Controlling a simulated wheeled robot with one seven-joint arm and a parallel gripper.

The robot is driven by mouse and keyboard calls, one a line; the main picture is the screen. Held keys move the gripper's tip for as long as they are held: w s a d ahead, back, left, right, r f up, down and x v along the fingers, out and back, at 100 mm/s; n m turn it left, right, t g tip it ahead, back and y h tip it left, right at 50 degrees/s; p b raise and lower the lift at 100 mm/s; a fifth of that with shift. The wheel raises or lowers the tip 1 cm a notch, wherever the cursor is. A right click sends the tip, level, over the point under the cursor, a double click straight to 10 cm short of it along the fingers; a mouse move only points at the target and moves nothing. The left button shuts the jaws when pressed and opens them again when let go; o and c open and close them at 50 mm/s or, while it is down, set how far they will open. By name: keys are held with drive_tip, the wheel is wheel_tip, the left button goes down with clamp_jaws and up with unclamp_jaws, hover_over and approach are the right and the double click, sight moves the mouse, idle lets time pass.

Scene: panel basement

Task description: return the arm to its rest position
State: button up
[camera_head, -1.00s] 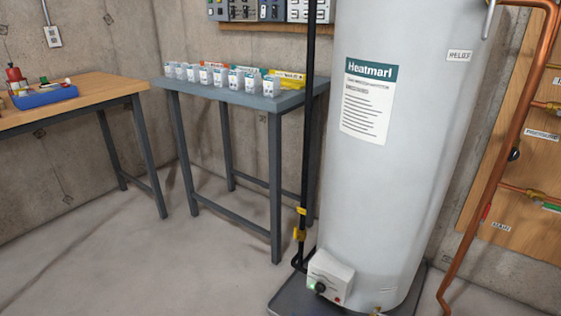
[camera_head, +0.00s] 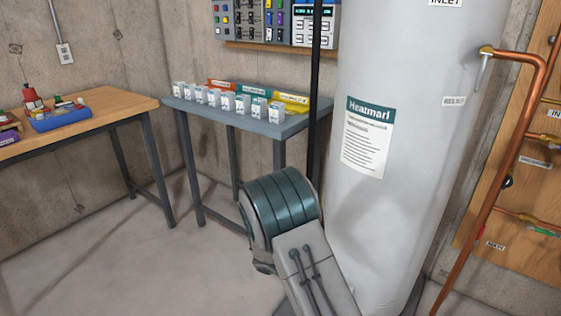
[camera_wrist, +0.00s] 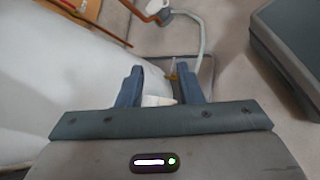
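My arm (camera_head: 290,225) rises into the lower middle of the head view, in front of the water heater and the right front of the grey table. My gripper (camera_wrist: 161,80) shows only in the wrist view. Its two blue-grey fingers stand apart, with no object clearly held. A small pale box (camera_wrist: 157,100) shows between and behind the fingers; I cannot tell its distance. The gripper hangs near the pale tank, which fills the left of the wrist view.
The water heater (camera_head: 410,130) stands close on the right, with a copper pipe (camera_head: 495,190) beside it. A grey table (camera_head: 222,117) holds several small white boxes. A wooden bench (camera_head: 95,115) stands left. A switch panel (camera_head: 275,22) hangs behind. Floor (camera_head: 110,265) at lower left is clear.

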drive_tip(key=s+r+m+t+y+p, duration=0.1)
drive_tip(key=s+r+m+y+p, duration=0.2)
drive_tip(key=r, duration=0.9)
drive_tip(key=s+r+m+t+y+p, duration=0.1)
drive_tip(key=s+r+m+y+p, duration=0.3)
drive_tip(key=s+r, duration=0.6)
drive_tip(key=s+d+r+m+t+y+p, duration=0.1)
drive_tip(key=s+r+m+y+p, duration=0.2)
drive_tip(key=r, duration=1.2)
drive_tip(key=shift+s+r+m+y+p, duration=0.4)
drive_tip(key=shift+s+m+p, duration=0.2)
drive_tip(key=shift+s+p, duration=1.45)
drive_tip(key=shift+w+d+f+p, duration=0.1)
drive_tip(key=shift+w+d+p, duration=0.05)
drive_tip(key=shift+w+p, duration=0.15)
